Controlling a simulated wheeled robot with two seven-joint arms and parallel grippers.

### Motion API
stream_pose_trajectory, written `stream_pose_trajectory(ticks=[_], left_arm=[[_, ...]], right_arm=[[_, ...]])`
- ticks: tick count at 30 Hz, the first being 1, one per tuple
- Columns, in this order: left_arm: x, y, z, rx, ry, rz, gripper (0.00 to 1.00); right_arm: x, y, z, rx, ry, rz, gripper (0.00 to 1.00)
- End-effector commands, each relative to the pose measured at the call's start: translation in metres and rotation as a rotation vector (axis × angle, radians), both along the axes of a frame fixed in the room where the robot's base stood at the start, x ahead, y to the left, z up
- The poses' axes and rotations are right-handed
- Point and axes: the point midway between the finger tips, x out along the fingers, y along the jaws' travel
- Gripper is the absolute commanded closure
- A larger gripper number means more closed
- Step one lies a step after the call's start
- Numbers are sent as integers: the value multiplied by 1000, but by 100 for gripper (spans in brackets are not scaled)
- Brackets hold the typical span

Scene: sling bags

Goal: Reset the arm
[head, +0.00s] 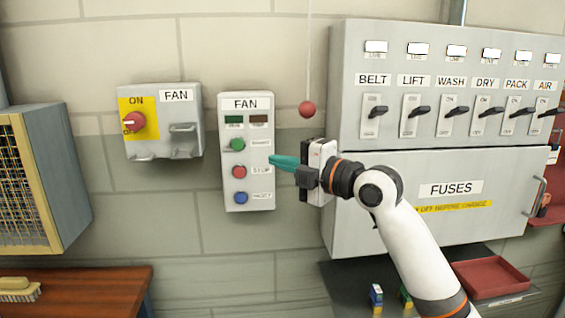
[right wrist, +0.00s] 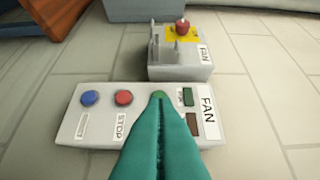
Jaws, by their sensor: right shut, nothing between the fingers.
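My right gripper (head: 274,161) has teal fingers and is shut with nothing between them. In the head view its tips are just right of the FAN button box (head: 246,190), between the heights of the green and red buttons. In the right wrist view the shut fingers (right wrist: 160,110) reach over the box (right wrist: 100,128) and point at the green button (right wrist: 159,97). I cannot tell whether the tips touch it. My right arm (head: 420,250) comes in from the lower right. My left gripper is not in view.
A FAN switch box (head: 180,110) with a red knob hangs left of the button box. A switch panel (head: 450,60) and a FUSES cabinet (head: 380,230) are on the right. A red ball (head: 307,109) hangs on a cord near my gripper. A red tray (head: 490,280) stands below.

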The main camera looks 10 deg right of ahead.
Motion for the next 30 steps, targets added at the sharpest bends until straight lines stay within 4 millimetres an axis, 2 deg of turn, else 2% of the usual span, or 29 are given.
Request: stream_pose_trajectory(ticks=[4, 7, 8, 11, 12, 14, 15, 18, 20, 24, 27, 30], left_arm=[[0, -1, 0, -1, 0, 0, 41], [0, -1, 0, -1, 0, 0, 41], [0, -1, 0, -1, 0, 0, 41], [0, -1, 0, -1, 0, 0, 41], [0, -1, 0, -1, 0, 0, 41], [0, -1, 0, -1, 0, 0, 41], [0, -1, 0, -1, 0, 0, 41], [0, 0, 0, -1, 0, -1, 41], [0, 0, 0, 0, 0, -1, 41], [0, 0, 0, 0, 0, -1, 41], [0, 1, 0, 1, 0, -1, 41], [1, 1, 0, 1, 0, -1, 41]], right_arm=[[0, 0, -4, 2, 11, -1, 100], [-3, 1, -30, 18, 79, -10, 100], [-4, 1, -44, 26, 115, -18, 100], [-16, 0, -103, 73, 284, -58, 100], [-23, -1, -131, 97, 366, -84, 100], [-38, -5, -172, 137, 492, -132, 100], [-48, -8, -198, 165, 574, -171, 100], [-81, -19, -260, 240, 775, -281, 100], [-104, -27, -293, 290, 891, -360, 100], [-166, -50, -362, 410, 1142, -579, 100], [-214, -68, -398, 496, 1287, -757, 100], [-254, -84, -421, 568, 1386, -914, 100]])
